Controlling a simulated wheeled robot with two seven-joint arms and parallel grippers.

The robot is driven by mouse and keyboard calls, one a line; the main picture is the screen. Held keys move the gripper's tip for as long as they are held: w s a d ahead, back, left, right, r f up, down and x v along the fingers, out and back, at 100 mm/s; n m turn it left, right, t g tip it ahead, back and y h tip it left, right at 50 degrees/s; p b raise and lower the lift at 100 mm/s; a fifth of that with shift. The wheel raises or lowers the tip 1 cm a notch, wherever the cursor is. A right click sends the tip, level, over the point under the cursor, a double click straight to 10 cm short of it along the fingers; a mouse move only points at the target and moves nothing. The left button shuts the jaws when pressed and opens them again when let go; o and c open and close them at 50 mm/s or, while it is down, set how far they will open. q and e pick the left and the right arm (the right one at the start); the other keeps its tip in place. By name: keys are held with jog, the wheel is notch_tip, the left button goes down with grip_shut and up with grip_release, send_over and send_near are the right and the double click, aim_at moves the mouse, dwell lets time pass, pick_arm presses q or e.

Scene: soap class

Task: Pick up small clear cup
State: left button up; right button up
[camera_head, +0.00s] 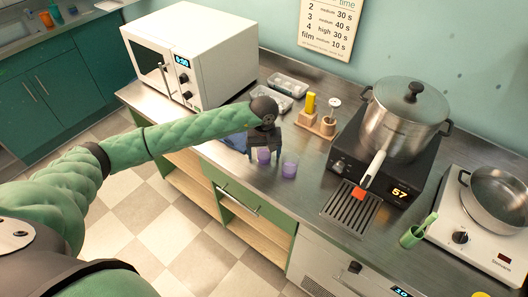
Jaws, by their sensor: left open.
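The gripper and wrist hide what lies directly behind. My right gripper is not in view.
A white microwave (215,60) stands at the back left. Clear trays (287,85) and a wooden holder (316,122) are behind the cups. A steel pot (400,125) on a black cooker and a drain grille (349,208) are to the right. Bare counter lies in front of the cups.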

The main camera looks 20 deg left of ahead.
pick_arm(q)
jog(key=shift+c, duration=0.2)
jog(key=c, duration=1)
jog(key=shift+r, duration=0.25)
